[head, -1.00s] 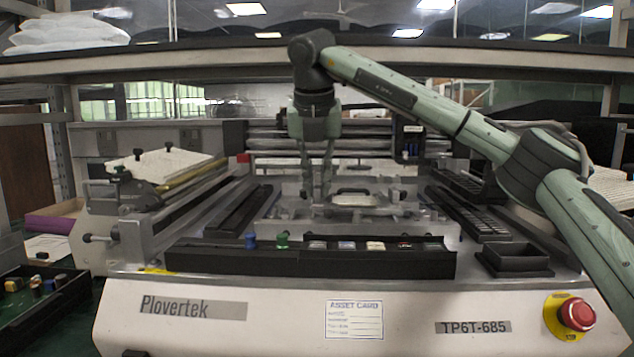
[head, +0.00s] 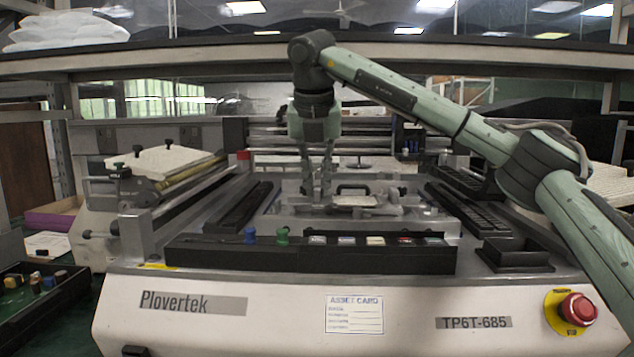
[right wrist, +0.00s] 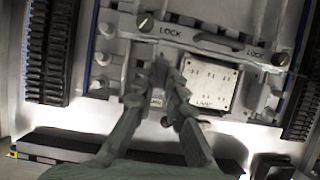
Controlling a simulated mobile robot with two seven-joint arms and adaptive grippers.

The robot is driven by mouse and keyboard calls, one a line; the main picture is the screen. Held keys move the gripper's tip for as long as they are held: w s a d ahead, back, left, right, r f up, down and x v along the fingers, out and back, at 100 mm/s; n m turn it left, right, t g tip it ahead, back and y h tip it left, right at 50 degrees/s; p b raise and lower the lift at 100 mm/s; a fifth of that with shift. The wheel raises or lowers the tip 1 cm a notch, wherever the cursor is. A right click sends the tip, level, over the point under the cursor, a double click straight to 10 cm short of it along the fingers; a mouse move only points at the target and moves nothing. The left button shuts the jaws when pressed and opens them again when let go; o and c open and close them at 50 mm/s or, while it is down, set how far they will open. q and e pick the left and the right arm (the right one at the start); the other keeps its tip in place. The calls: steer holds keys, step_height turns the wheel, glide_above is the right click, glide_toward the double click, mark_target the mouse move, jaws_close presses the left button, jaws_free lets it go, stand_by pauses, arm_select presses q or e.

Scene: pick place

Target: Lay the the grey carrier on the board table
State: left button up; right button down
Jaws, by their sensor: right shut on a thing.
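The grey carrier (head: 388,208) is a flat metal frame with a pale board on it, in the middle of the machine. In the right wrist view the carrier (right wrist: 205,42) shows a grey bar marked LOCK at both ends, beside the pale board (right wrist: 208,84). My right gripper (head: 318,198) reaches down from above at the carrier's left part and is shut on it. In the right wrist view the fingertips (right wrist: 160,75) hide the grip point. The board table (head: 270,229) is the grey metal bed under the carrier. I cannot tell whether the two touch. My left gripper is out of view.
A long black tray (head: 230,255) with small coloured parts runs along the machine's front. A small black bin (head: 515,254) stands at right front, near a red stop button (head: 577,310). Black racks flank the bed. A beam (head: 200,66) crosses above.

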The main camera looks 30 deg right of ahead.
steer(key=shift+f, duration=0.2)
steer(key=shift+f+b, duration=0.3)
stand_by(0.5)
steer(key=c, duration=1.5)
jaws_free()
steer(key=c, duration=0.4)
steer(key=shift+o, duration=0.2)
steer(key=shift+r, duration=0.1)
steer(key=shift+r+p, duration=2.85)
steer(key=shift+r, duration=0.65)
